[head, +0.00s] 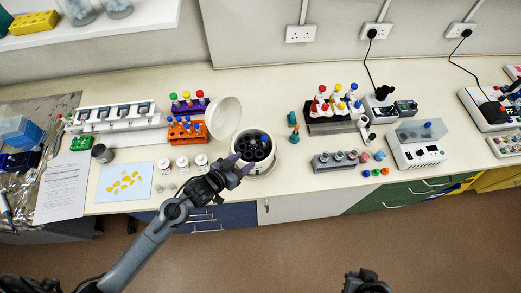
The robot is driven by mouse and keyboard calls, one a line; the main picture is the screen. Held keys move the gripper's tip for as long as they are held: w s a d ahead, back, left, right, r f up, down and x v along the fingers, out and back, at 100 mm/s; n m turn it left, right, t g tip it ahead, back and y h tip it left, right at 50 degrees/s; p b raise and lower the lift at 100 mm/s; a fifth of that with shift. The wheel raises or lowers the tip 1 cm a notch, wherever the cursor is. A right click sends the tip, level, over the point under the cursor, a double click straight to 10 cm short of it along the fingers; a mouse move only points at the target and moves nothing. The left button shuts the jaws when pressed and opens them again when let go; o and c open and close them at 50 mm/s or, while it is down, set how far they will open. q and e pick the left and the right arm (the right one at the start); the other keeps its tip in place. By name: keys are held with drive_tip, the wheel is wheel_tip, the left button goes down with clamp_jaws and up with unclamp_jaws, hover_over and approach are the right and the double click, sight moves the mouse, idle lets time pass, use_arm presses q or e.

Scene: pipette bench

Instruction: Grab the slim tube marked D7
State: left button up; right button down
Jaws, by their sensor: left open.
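No label D7 can be read at this size, so I cannot tell which tube bears it. Capped tubes stand in a purple rack (183,110), in an orange rack (183,138) in front of it, and in a dark and white rack (330,126) right of centre. My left gripper (240,165) is open at the front left edge of a round white centrifuge (262,168), partly covering it. No tube shows between its fingers. My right gripper (368,280) shows only partly at the bottom edge, away from the bench, and its jaws are unclear.
The centrifuge lid (224,117) stands raised, close to the orange rack. White jars (183,163) and a blue sheet with yellow pieces (125,181) lie left of my gripper. A grey block (336,161) stands at the front right. Bare bench (275,103) lies behind the centrifuge.

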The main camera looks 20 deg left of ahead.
sight(263, 140)
use_arm(q)
drive_tip(key=w, duration=0.2)
drive_tip(key=w+a+b, duration=0.1)
drive_tip(key=shift+w+f, duration=0.1)
drive_tip(key=shift+w, duration=0.3)
drive_tip(key=shift+t, duration=0.3)
drive_tip(key=x, duration=0.4)
drive_tip(key=shift+w, duration=0.1)
drive_tip(key=shift+d+p+x, duration=0.2)
drive_tip(key=shift+p+x, duration=0.05)
drive_tip(key=shift+x, duration=0.95)
drive_tip(key=shift+d+p+x, duration=0.15)
drive_tip(key=shift+p+x, duration=0.1)
drive_tip(key=shift+x, duration=0.95)
drive_tip(key=shift+w+d+f, duration=0.15)
drive_tip(key=shift+w+f, duration=0.05)
drive_tip(key=shift+w, duration=0.2)
use_arm(e)
drive_tip(key=shift+f, duration=0.5)
use_arm(q)
drive_tip(key=c, duration=0.9)
clamp_jaws()
drive_tip(key=shift+r, duration=0.1)
